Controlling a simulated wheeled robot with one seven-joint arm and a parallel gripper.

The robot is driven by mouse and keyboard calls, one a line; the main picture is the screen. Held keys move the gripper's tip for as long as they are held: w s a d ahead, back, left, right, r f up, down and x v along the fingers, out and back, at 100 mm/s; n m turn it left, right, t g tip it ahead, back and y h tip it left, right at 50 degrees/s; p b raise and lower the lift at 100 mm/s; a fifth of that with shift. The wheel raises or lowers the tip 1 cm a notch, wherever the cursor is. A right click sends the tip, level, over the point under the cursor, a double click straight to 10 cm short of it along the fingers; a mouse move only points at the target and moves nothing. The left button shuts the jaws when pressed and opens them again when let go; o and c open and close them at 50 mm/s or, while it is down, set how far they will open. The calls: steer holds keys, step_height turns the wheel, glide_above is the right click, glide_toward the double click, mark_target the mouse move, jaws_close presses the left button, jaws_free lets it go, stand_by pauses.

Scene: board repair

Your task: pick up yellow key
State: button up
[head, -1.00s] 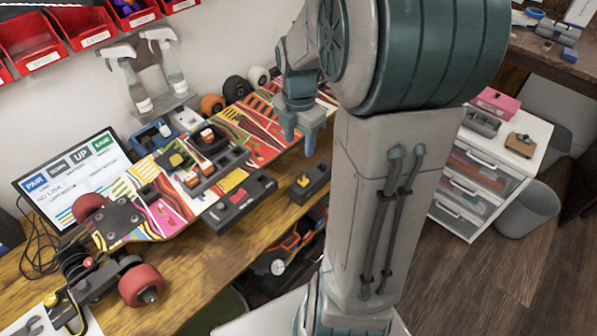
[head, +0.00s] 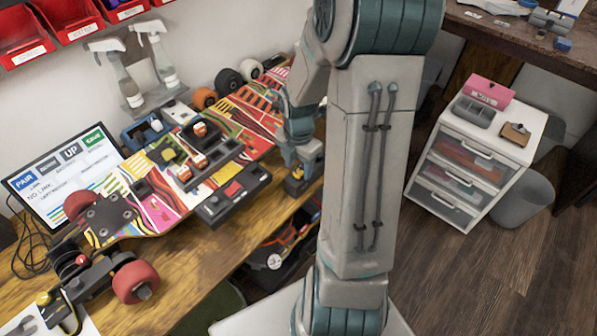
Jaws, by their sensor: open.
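A small dark block with a yellow top, which looks like the yellow key (head: 297,174), is at the front edge of the wooden workbench, right of a black control box. My gripper (head: 300,170) points down over it, with its open fingers around or just beside the yellow part. The fingers partly hide the block, and I cannot tell whether they touch it. Another dark piece with a yellow top (head: 169,154) sits on the colourful skateboard deck (head: 152,212).
The black control box (head: 232,195) with a red part lies close left of my gripper. A monitor (head: 62,180), spray bottles (head: 158,58) and wheels (head: 228,82) stand around the deck. A white drawer unit (head: 470,165) stands at right.

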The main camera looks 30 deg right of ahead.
steer(key=shift+a+f, duration=0.1)
steer(key=shift+f, duration=0.55)
jaws_close()
steer(key=shift+r, duration=0.55)
steer(key=r, duration=0.2)
steer(key=d+r, duration=0.1)
steer(key=shift+d+r+p, duration=0.1)
steer(key=shift+r+p, duration=0.2)
steer(key=shift+r, duration=0.1)
steer(key=s+d+r, duration=0.2)
steer(key=d+r, duration=0.4)
steer(key=d, duration=0.4)
steer(key=shift+d, duration=0.2)
